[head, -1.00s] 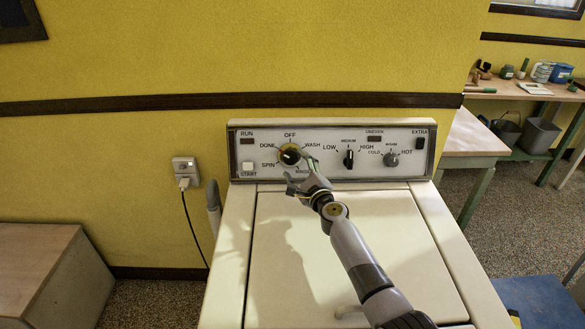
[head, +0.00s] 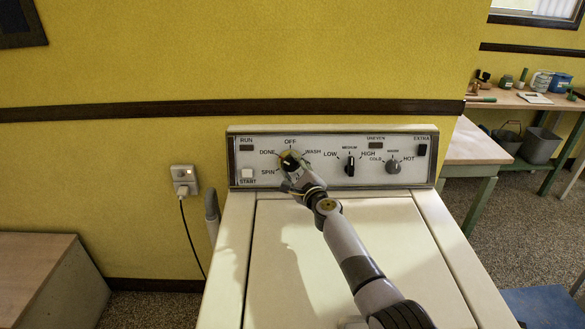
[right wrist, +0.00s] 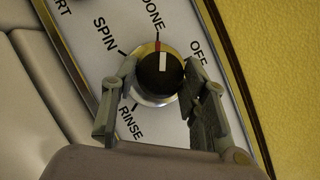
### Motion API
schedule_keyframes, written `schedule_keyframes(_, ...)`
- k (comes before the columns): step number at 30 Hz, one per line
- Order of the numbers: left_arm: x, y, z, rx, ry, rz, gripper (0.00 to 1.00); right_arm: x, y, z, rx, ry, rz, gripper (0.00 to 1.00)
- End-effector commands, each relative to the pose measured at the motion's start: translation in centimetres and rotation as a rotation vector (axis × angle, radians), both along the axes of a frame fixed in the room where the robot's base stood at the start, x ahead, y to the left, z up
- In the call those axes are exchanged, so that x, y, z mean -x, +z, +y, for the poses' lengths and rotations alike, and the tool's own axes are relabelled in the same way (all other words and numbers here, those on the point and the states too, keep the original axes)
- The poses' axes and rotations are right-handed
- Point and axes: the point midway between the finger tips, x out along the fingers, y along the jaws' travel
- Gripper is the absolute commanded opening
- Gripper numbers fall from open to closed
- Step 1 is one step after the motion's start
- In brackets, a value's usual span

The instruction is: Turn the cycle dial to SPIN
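The cycle dial (head: 290,161) is a black knob on a metallic ring at the left of the washer's control panel. My right gripper (head: 297,175) is at the dial, covering its lower right and the RINSE label in the head view. In the right wrist view, its fingers (right wrist: 157,68) stand on either side of the dial (right wrist: 157,75). Whether both tips press on the knob is not clear. The dial's white mark points up, roughly towards DONE. The SPIN label (right wrist: 105,34) is to the left of the dial there. My left gripper is not in view.
The washer's lid (head: 380,235) is flat and clear below my right arm. A plugged-in socket (head: 184,176) is on the wall at left.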

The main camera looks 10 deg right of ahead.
Motion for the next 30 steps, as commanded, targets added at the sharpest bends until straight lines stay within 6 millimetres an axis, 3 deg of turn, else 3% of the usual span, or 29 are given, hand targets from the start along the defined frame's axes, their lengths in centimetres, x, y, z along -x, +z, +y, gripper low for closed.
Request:
schedule_keyframes(12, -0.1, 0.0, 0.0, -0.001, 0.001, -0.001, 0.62, 0.0, 0.0, 0.0, 0.000, -0.001, -0.001, 0.12)
schedule_keyframes(20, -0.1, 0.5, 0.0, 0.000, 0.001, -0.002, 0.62, 0.0, 0.2, -0.1, 0.027, 0.010, 0.005, 0.12)
schedule_keyframes(30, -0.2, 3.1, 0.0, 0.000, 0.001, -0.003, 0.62, -0.1, 0.7, -0.2, 0.214, 0.088, 0.044, 0.12)
